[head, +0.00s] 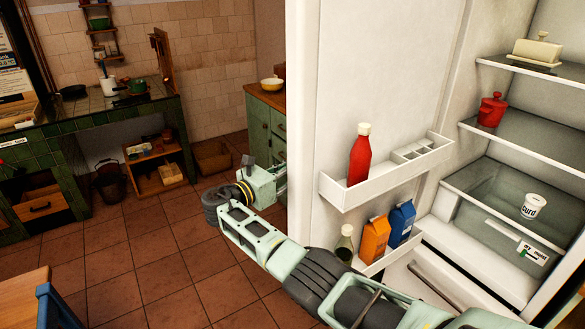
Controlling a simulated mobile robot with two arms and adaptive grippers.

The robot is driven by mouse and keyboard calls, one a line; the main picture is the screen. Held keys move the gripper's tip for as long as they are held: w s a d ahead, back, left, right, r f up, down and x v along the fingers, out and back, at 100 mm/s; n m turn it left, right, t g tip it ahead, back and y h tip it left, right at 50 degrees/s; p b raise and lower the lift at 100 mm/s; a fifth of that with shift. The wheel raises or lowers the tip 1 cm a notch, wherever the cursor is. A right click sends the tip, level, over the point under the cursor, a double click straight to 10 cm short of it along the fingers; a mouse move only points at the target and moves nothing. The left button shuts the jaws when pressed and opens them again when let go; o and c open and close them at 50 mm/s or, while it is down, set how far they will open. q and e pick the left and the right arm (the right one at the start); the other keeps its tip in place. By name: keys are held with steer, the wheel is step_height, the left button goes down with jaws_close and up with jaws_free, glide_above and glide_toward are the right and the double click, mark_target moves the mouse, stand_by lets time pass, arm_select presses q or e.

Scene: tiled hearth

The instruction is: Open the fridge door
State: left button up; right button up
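The white fridge door (385,70) stands open in the head view, its inner face with two door shelves toward me. The fridge interior (560,100) shows on the right. My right arm comes in from the lower right and crosses in front of the door's lower part. My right gripper (278,180) is just left of the door's free edge, level with the upper door shelf. Its fingertips are partly hidden at that edge. I cannot tell whether they touch the door or how far apart they are. The door's outer face and handle are hidden. My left gripper is out of view.
The upper door shelf (345,194) holds a red bottle (359,157); orange and blue cartons and a dark bottle stand below. A green cabinet (262,125) with a yellow bowl is behind the door edge. Tiled floor (150,255) is clear at left; a wooden table corner (22,290) is lower left.

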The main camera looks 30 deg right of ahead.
steer(key=v, duration=1.2)
